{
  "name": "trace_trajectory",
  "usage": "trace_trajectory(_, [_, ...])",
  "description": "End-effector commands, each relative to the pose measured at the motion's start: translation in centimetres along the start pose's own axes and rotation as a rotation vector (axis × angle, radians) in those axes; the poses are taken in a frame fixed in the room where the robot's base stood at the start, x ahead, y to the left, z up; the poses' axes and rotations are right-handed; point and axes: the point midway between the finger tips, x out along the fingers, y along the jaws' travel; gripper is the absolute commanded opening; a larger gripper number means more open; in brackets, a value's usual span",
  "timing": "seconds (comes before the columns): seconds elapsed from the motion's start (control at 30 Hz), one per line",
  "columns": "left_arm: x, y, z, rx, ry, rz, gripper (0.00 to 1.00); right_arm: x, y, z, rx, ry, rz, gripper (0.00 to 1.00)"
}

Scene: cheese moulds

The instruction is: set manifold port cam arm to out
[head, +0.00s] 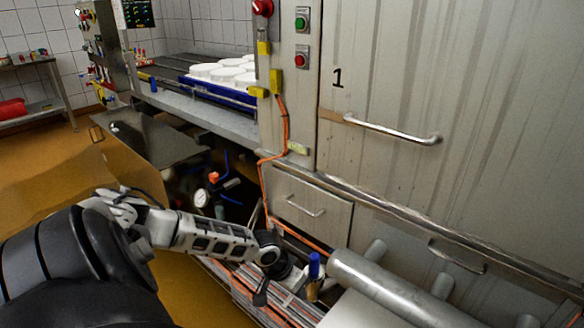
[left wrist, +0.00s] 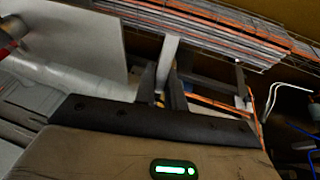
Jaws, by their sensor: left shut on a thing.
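The manifold is a thick silver pipe (head: 385,285) with short stubs, low at the right of the head view. It seems to be the pale grey pipe (left wrist: 75,75) at the left of the left wrist view. My left gripper (left wrist: 168,98) is shut on a pale flat bar (left wrist: 169,52), which looks like the port's cam arm. The bar stands up from between the dark fingers. In the head view my left gripper (head: 300,282) is down beside the near end of the pipe, next to a blue-topped fitting (head: 314,266). Its fingertips are hard to make out there. My right gripper is out of view.
Bundled rails and orange cables (left wrist: 205,30) run close to the gripper. A steel cabinet (head: 450,130) with handles stands behind the pipe, with a small drawer (head: 308,205) to its left. White moulds (head: 225,72) sit on the bench. The floor (head: 45,175) at left is open.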

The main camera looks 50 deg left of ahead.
Motion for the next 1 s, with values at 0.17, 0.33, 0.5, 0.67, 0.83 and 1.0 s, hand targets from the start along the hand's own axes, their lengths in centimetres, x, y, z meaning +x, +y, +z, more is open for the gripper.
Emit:
trace_trajectory(0.17, [0.1, 0.2, 0.1, 0.004, -0.013, 0.003, 0.00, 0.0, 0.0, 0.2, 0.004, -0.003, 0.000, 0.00])
trace_trajectory(0.33, [0.1, 0.2, 0.1, 0.003, -0.012, 0.004, 0.00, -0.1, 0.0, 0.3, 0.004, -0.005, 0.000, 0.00])
trace_trajectory(0.5, [0.1, 0.2, 0.1, 0.003, -0.011, 0.004, 0.27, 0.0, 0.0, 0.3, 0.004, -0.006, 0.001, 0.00])
trace_trajectory(0.67, [0.1, 0.2, 0.0, 0.001, -0.010, 0.003, 0.27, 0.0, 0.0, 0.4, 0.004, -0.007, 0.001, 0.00])
trace_trajectory(0.83, [-0.2, 0.1, 0.0, 0.000, -0.008, 0.002, 0.27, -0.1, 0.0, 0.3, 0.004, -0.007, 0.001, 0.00])
trace_trajectory(1.0, [-2.4, 0.0, -0.1, 0.003, -0.008, 0.000, 0.27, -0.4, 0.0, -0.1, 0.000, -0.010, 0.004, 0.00])
